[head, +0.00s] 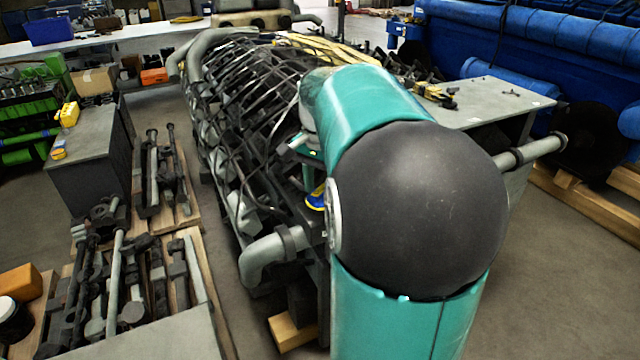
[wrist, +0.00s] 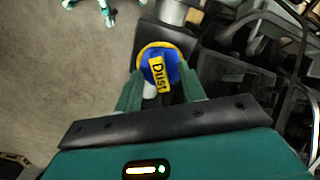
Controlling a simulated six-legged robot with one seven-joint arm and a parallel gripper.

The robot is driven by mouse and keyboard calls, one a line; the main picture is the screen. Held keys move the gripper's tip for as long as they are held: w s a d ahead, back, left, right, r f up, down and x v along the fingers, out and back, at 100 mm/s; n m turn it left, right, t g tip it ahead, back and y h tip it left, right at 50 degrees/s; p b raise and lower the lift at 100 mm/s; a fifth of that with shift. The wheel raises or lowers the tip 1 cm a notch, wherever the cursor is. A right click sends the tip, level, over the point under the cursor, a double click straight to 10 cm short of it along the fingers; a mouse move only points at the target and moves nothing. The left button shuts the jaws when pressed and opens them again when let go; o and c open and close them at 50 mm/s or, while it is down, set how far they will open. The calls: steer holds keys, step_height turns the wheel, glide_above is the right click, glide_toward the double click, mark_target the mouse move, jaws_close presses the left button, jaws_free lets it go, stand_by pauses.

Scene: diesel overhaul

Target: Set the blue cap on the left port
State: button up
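The blue cap (wrist: 174,56) has a yellow rim and a yellow label reading "Dust". In the wrist view it sits at the tips of my gripper (wrist: 159,84), with a green finger along each side, so the gripper looks shut on it. In the head view the cap (head: 316,196) shows as a small blue and yellow patch left of my arm's dark joint, which hides most of my gripper. A grey elbow pipe (head: 264,258) comes out of the engine's near end, below and left of the cap. I cannot tell for certain which opening is the left port.
The engine (head: 250,110) is covered in dark mesh or hoses and stands behind my arm. Pallets with rods and shafts (head: 115,270) lie at left, by a grey cabinet (head: 90,150). A grey table (head: 490,100) stands at right. Bare floor (head: 560,270) shows at lower right.

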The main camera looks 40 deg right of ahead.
step_height(320, 180, up, 14)
stand_by(0.6)
steer(key=shift+a+f, duration=0.1)
